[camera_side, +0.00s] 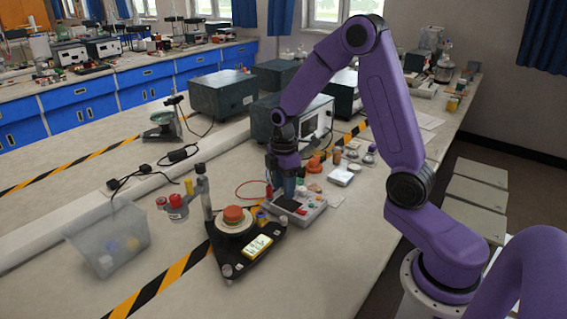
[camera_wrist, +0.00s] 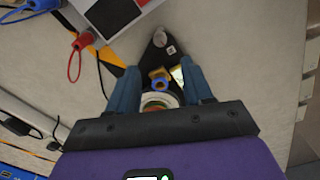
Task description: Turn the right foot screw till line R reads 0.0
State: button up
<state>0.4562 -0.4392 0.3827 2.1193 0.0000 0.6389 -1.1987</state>
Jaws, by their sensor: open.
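A black three-cornered levelling base (camera_side: 245,262) stands on the bench in the side view, with an orange-red disc (camera_side: 233,213) on a pale ring at its middle. A yellow-framed display (camera_side: 258,246) lies on its front right side; its reading is too small to make out. A grey foot screw (camera_side: 228,270) is at the front corner and another (camera_side: 283,221) at the right corner. In the wrist view one grey screw (camera_wrist: 159,36) shows beyond my fingertips. My gripper (camera_side: 284,188) (camera_wrist: 158,70) is open. A blue knob (camera_wrist: 158,83) shows between its fingers, contact not visible.
A pale control box (camera_side: 310,212) with leads stands just right of the base, close to my gripper in the side view. Bench is bare in front of the base.

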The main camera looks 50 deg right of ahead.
notch_tip(320, 180, up, 7)
dwell(0.3)
jog(key=s+a+r, duration=0.2)
jog(key=s+a, duration=0.9)
jog(key=s, duration=0.1)
jog(key=s+m, duration=0.1)
jog(key=s, duration=1.4)
jog(key=shift+a, duration=0.35)
